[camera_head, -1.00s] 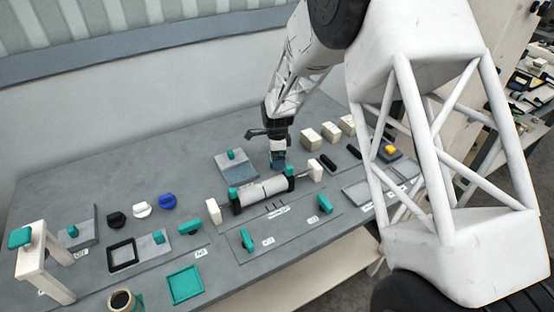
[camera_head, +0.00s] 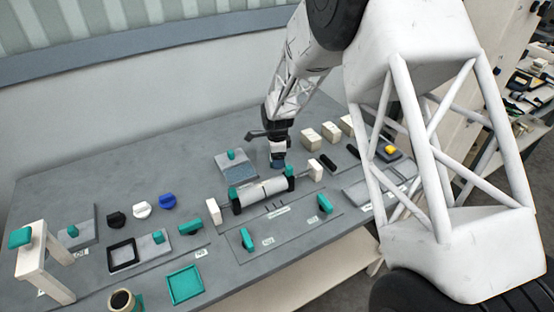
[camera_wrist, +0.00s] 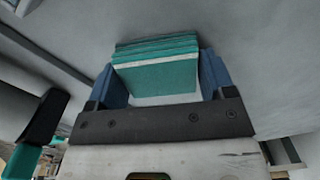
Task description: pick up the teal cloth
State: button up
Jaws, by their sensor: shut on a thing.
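The teal cloth (camera_wrist: 158,74) is a folded, layered block with a pale band near its top edge. In the wrist view it sits between the two blue fingers of my gripper (camera_wrist: 161,66), which is shut on it. In the head view my gripper (camera_head: 278,160) points down over the grey table, just behind the white roller. The cloth cannot be made out there, hidden by the fingers. I cannot tell whether the cloth touches the table.
The white roller (camera_head: 262,191) lies in black holders with teal tops in front of my gripper. A grey plate with a teal knob (camera_head: 232,155) is to the left. Cream blocks (camera_head: 311,139) stand to the right. The table's back left is clear.

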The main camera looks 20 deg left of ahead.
jog(key=shift+r, duration=5.05)
jog(key=o, duration=0.3)
jog(key=shift+c, duration=0.8)
jog(key=s+a+r, duration=0.1)
jog(key=s+r, duration=0.1)
jog(key=s, duration=0.9)
jog(key=s+a+r, duration=0.1)
jog(key=s+r, duration=0.2)
jog(key=s, duration=0.7)
jog(key=shift+s+r, duration=0.25)
jog(key=shift+s, duration=0.15)
